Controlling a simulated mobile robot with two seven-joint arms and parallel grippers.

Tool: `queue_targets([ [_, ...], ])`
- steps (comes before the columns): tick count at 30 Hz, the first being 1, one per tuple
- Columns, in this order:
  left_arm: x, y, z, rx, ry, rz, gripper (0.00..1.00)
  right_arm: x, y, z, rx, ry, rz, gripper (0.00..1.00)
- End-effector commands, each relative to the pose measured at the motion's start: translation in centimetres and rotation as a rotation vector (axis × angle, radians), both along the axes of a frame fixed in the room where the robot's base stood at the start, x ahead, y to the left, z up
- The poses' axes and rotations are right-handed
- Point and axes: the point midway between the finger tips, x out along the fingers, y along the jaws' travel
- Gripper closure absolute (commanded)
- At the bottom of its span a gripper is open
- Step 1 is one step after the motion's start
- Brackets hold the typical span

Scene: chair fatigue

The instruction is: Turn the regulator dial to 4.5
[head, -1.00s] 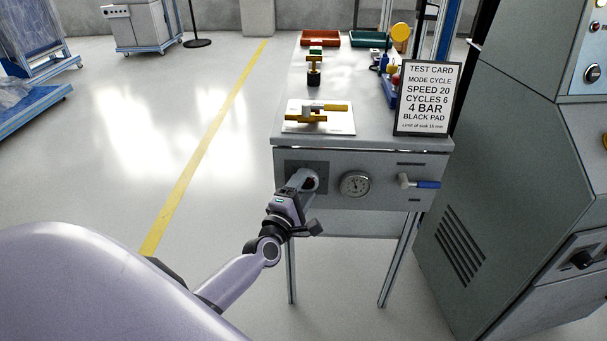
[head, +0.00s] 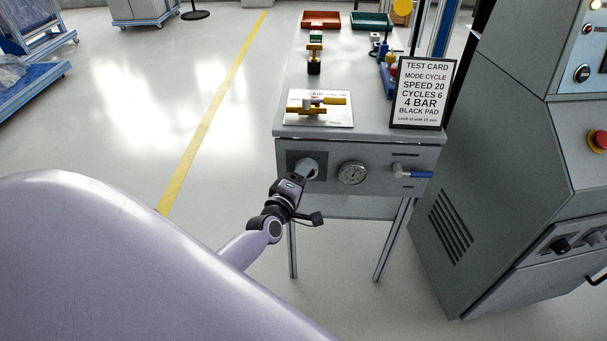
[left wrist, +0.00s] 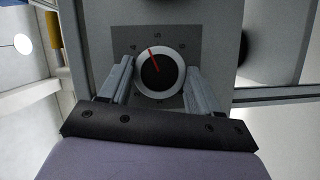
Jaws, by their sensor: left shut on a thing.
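The regulator dial (left wrist: 174,90) is round, with a white rim, a dark centre and a red pointer line. It sits on a dark square plate (left wrist: 178,36) with small marks around it. The pointer tilts up and a little left, between the upper-left mark and the top mark; the numerals are too blurred to read surely. My left gripper (left wrist: 160,74) is shut on the dial, one finger on each side. In the head view my left gripper (head: 303,177) reaches the dial (head: 311,166) and partly hides it. My right gripper is not in view.
A round gauge (head: 352,173) and a blue-handled lever (head: 414,173) are right of the dial on the bench front. A test card (head: 423,92) stands on the bench top, near a plate with a brass valve (head: 312,107). A grey cabinet (head: 500,200) stands right.

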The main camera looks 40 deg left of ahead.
Motion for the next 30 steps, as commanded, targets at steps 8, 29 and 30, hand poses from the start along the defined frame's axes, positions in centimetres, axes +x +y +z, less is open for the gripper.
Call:
queue_targets([
  [8, 0.0, 0.0, -0.1, 0.0, 0.001, 0.0, 0.21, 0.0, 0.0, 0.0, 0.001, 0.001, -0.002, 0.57],
  [29, -4.0, -0.7, 0.3, -0.001, 0.002, -0.001, 0.12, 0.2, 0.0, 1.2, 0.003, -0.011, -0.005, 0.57],
  [30, -4.5, -0.8, 0.3, -0.001, 0.002, 0.0, 0.12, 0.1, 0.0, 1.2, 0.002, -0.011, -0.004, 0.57],
])
